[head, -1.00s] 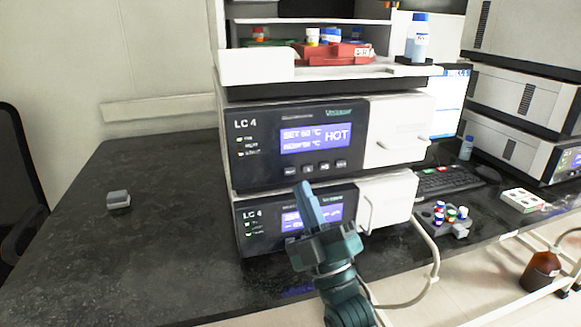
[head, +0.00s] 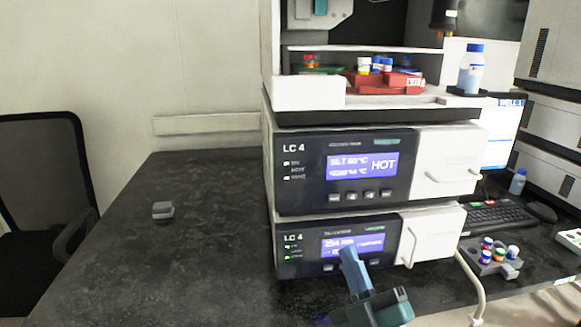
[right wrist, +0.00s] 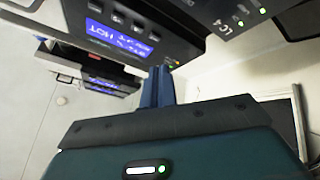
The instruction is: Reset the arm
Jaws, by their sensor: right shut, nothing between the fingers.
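My right gripper (head: 350,262) is at the lower right of the head view, in front of the lower LC 4 unit (head: 338,246). Its blue fingers point up and are together, with nothing between them. They cover part of that unit's display. The blue fingers also show in the right wrist view (right wrist: 158,88), below the LC 4 fronts and their lit displays. My left gripper is not in the head view.
The upper LC 4 unit (head: 342,172) sits on the lower one, with a shelf of vials and a red rack (head: 385,83) above. A grey block (head: 163,210) lies on the black bench (head: 190,265), whose left part is mostly clear. A vial holder (head: 490,262) and keyboard (head: 492,215) are right.

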